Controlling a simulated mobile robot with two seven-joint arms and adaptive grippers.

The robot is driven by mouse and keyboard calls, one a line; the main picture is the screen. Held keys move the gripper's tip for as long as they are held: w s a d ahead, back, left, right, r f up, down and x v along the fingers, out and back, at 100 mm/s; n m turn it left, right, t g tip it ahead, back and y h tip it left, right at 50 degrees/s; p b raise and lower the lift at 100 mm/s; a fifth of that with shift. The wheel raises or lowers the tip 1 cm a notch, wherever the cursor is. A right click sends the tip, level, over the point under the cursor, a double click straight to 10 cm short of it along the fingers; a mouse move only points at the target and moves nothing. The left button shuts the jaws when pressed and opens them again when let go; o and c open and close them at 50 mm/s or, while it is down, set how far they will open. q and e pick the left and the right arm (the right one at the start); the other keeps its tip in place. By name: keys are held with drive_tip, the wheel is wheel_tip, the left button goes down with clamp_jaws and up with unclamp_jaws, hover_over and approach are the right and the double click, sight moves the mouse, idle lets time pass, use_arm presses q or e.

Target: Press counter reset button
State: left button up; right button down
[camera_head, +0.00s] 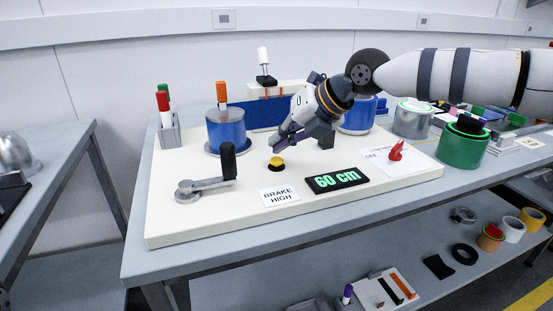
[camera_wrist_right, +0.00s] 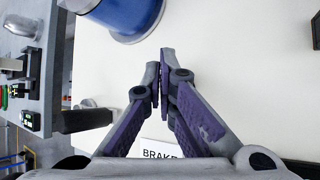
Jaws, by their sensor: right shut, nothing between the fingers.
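A yellow push button (camera_head: 276,161) in a black collar sits on the white panel (camera_head: 225,230), behind a "BRAKE HIGH" label (camera_head: 279,196). No readable label names it as a counter reset. My right gripper (camera_head: 275,146) is just above the button, pointing down and to the left; whether it touches the button cannot be told. In the right wrist view the fingers (camera_wrist_right: 166,60) are together and empty, and the button does not show, perhaps hidden behind them. A display (camera_head: 337,180) reads "60 cm" in green. My left gripper is not in view.
A crank with a black handle (camera_head: 228,162) stands left of the button. A blue cylinder (camera_head: 226,128) stands behind it. A red knob (camera_head: 396,151) is at the right of the panel, near a green can (camera_head: 463,147).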

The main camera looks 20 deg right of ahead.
sight(280, 158)
drive_tip(key=shift+f, duration=0.15)
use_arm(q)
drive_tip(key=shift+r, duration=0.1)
use_arm(e)
drive_tip(key=shift+f, duration=0.3)
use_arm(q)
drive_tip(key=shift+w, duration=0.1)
use_arm(e)
drive_tip(key=shift+f, duration=0.45)
idle(0.4)
drive_tip(key=shift+r+p, duration=0.4)
drive_tip(key=shift+r, duration=0.55)
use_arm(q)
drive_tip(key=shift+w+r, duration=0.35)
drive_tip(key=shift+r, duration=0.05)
use_arm(e)
drive_tip(key=shift+f, duration=0.1)
drive_tip(key=shift+r+p, duration=0.6)
drive_tip(key=shift+r, duration=2)
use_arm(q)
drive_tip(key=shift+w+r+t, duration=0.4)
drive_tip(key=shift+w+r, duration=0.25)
